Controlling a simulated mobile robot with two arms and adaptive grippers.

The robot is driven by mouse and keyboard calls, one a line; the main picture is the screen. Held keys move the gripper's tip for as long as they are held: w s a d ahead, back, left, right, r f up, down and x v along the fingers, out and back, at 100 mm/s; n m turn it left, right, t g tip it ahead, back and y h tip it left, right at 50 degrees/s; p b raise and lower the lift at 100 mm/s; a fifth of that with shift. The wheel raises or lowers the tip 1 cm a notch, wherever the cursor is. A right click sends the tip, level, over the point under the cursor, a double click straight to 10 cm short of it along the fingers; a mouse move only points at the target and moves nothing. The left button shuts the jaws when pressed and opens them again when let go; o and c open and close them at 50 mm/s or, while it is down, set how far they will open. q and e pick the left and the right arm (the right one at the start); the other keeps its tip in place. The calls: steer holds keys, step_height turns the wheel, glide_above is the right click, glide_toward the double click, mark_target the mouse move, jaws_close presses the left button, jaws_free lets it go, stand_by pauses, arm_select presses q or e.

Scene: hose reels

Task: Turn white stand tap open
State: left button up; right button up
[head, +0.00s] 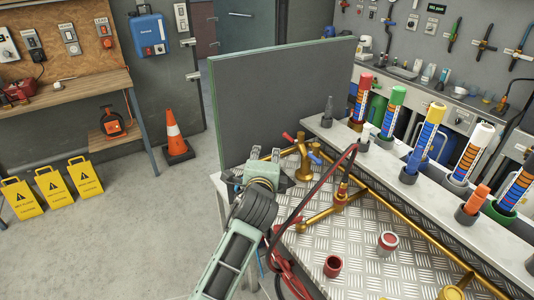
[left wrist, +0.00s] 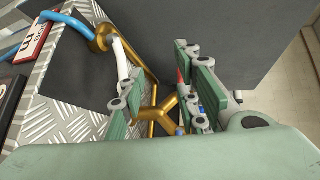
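In the left wrist view, a white tap handle (left wrist: 121,57) reaches from a brass stand fitting (left wrist: 103,38) toward my left gripper (left wrist: 168,88). The gripper's two green-padded fingers are apart, with brass pipe showing below and between them. The handle's near end lies close to the left finger; I cannot tell whether they touch. In the head view, my left gripper (head: 265,172) is at the left end of the metal bench, beside a brass stand with red and blue handles (head: 303,155). The white handle cannot be made out there. My right gripper is not in view.
A dark upright panel (head: 275,105) stands behind the gripper. A dark red hose (head: 318,190) crosses the brass pipes on the patterned bench top (head: 360,235). Colored tubes (head: 427,135) line the raised shelf at right.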

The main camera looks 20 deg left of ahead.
arm_select(q)
steer(key=shift+a+f+p+v, duration=0.15)
steer(key=shift+p+v, duration=0.35)
steer(key=shift+v, duration=0.4)
steer(key=shift+a+p+v, duration=0.1)
steer(key=shift+p+v, duration=0.35)
steer(key=shift+v, duration=0.4)
steer(key=shift+a+f+p+v, duration=0.15)
steer(key=shift+p+v, duration=0.35)
steer(key=shift+v, duration=0.4)
steer(key=shift+s, duration=0.1)
steer(key=shift+p, duration=0.4)
